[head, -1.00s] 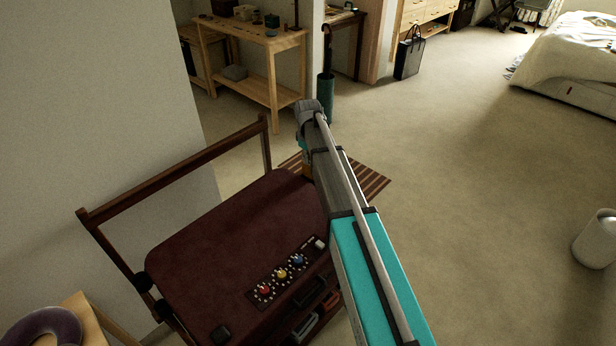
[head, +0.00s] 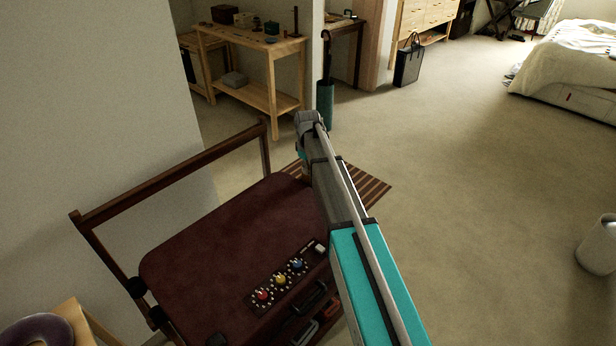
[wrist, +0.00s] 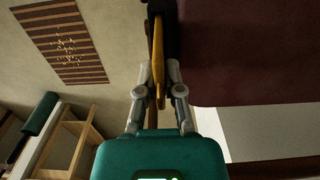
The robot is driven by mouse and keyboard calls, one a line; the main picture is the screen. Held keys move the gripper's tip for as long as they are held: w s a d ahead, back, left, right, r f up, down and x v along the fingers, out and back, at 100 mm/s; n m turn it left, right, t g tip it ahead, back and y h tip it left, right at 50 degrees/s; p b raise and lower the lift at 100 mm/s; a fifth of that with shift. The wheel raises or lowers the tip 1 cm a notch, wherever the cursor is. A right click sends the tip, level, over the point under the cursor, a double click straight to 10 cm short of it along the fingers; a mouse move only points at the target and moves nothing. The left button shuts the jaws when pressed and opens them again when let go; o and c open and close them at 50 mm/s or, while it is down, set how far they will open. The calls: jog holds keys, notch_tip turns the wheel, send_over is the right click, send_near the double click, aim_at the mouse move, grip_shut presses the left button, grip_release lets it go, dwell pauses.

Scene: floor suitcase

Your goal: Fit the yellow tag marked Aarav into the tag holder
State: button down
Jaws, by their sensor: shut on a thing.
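The yellow tag (wrist: 158,62) is between the fingers of my gripper (wrist: 160,94) in the wrist view. It shows nearly edge-on, so its name cannot be read. My gripper is shut on it, beside the maroon suitcase (wrist: 238,52). A dark shape at the top of the wrist view meets the tag's far end; I cannot tell whether it is the tag holder. In the head view the suitcase (head: 225,240) lies on a dark wooden frame, and my arm hides the gripper and tag.
Red, yellow and blue dials sit on a dark panel (head: 280,283) on the suitcase's front edge. A striped mat (head: 365,188) lies behind my arm. The dark wooden rail (head: 165,176) stands at the suitcase's left. Open carpet is to the right.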

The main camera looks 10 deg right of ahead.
jog(key=shift+f+b, duration=1)
jog(key=shift+f, duration=0.3)
jog(key=shift+f, duration=0.15)
jog(key=c, duration=0.8)
grip_release()
jog(key=shift+r, duration=0.2)
notch_tip(320, 180, up, 12)
jog(key=p, duration=1.2)
jog(key=shift+s, duration=0.1)
jog(key=s+m, duration=0.2)
jog(key=s, duration=0.7)
jog(key=s+m, duration=0.2)
jog(key=s, duration=0.8)
jog(key=s+m, duration=0.3)
jog(key=s, duration=0.7)
jog(key=shift+d, duration=0.1)
